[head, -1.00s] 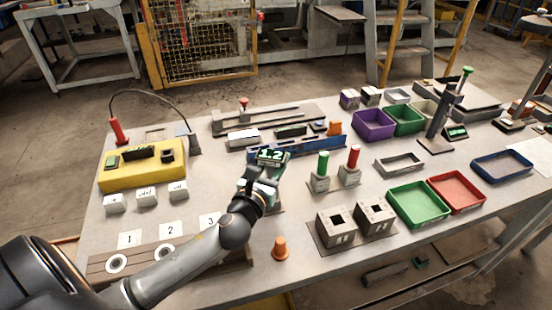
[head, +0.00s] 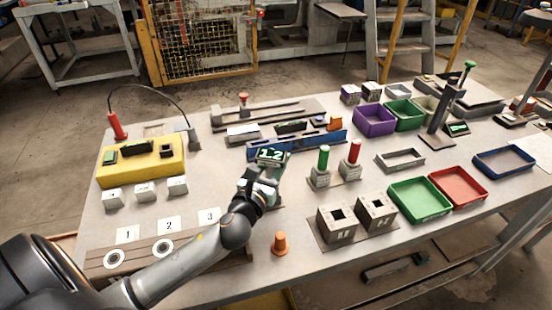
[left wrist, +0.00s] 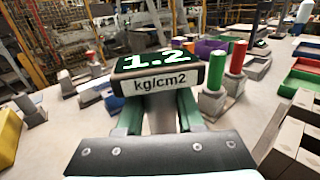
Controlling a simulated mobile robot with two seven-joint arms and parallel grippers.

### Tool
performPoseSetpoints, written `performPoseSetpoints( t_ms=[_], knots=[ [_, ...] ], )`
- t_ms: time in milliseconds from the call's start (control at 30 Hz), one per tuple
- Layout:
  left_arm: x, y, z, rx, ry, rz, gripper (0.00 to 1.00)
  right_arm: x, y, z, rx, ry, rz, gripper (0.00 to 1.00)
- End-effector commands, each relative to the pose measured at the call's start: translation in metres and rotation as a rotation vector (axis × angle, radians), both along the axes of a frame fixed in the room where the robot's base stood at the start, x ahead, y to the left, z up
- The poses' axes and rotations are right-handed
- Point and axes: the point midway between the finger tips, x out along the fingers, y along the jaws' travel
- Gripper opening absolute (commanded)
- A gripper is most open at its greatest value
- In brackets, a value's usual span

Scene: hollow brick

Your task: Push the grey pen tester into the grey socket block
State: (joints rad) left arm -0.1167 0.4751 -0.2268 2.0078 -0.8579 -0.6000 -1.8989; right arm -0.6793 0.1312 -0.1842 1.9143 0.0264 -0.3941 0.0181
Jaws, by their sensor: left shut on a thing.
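The grey pen tester shows as a dark display head (head: 271,155) reading 1.2. In the left wrist view its head (left wrist: 160,72) also reads "kg/cm2", with a grey body below it. My left gripper (head: 266,180) is shut on it above the middle of the table; its green fingers flank the body in the left wrist view (left wrist: 158,112). The tester's lower end is hidden by the gripper. I cannot make out the grey socket block under it; a sliver of a dark base shows beside the gripper. My right gripper is not in view.
Grey blocks with a green pen (head: 323,160) and a red pen (head: 354,153) stand just right of the gripper. A blue rail (head: 320,142) lies behind. A yellow box (head: 141,167) is left.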

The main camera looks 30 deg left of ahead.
Motion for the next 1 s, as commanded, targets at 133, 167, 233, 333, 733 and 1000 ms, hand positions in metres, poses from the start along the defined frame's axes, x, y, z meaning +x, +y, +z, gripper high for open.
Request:
performPoseSetpoints(
  t_ms=[133, 167, 233, 333, 733, 1000],
  knots=[
    [0.0, -0.0002, -0.0029, 0.0, -0.001, -0.001, 0.0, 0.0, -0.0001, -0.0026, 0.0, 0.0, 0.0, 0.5],
    [0.0, -0.0002, -0.0033, 0.0, -0.001, -0.001, 0.0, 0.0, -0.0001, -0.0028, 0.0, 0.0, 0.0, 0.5],
    [0.0, -0.0002, -0.0039, 0.0, -0.001, -0.001, 0.0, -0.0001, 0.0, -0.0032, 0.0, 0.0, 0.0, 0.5],
    [0.0, -0.0002, -0.0039, 0.0, -0.001, -0.001, 0.0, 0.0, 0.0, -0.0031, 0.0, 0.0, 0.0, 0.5],
    [0.0001, 0.0, -0.0038, 0.0, -0.001, 0.0, 0.63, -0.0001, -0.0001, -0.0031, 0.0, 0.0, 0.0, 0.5],
    [-0.0001, 0.0, -0.005, 0.0, 0.001, 0.0, 0.71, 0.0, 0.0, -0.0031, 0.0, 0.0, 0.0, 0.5]
  ],
)
